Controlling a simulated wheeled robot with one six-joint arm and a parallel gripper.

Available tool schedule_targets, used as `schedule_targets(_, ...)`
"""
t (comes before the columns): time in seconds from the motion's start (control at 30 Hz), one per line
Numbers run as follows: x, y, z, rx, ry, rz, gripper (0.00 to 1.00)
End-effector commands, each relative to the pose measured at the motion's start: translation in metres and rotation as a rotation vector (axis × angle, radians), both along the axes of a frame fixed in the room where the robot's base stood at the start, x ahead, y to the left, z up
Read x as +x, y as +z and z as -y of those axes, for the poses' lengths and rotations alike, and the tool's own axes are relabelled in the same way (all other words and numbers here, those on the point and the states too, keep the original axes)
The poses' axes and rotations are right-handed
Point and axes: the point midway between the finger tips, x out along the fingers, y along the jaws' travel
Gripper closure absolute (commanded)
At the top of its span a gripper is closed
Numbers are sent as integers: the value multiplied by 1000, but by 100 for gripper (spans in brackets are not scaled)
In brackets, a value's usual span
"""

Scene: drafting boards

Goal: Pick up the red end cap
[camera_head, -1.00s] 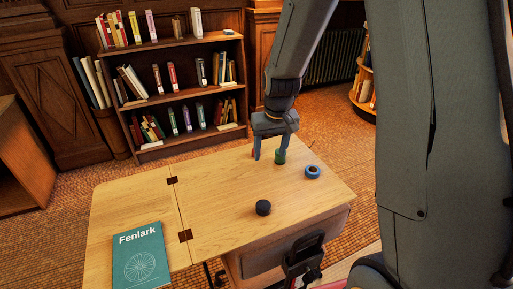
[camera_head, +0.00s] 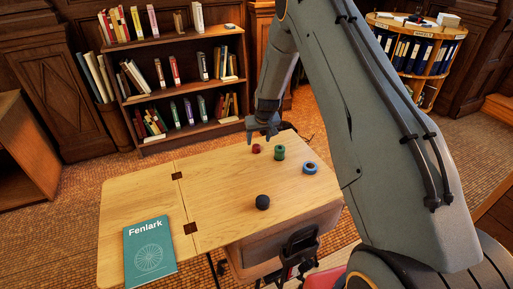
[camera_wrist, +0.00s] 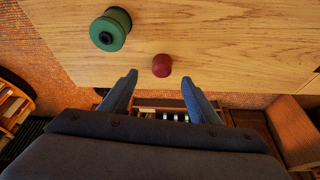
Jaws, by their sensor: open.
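The red end cap (camera_head: 256,148) sits on the wooden table near its far edge, left of a green spool-like piece (camera_head: 279,152). In the wrist view the red end cap (camera_wrist: 162,65) lies just beyond the fingertips, roughly midway between them. My gripper (camera_head: 263,136) is above the table's far edge, behind the cap in the head view. In the wrist view my gripper (camera_wrist: 160,82) has its two fingers spread apart with nothing between them. The cap is fully visible in the wrist view.
A blue ring (camera_head: 310,168) and a black round piece (camera_head: 262,202) stand on the table (camera_head: 220,190). The green piece (camera_wrist: 111,29) is close beside the cap. A teal book (camera_head: 150,252) lies at the left.

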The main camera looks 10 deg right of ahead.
Motion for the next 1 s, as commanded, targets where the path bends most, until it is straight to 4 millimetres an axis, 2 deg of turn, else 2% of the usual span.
schedule_targets(0.5,17,-44,-5,0,0,0,44)
schedule_targets(0.83,19,-49,-5,0,0,0,44)
schedule_targets(0.87,19,-49,-5,0,0,0,45)
schedule_targets(1.0,19,-49,-5,0,0,0,69)
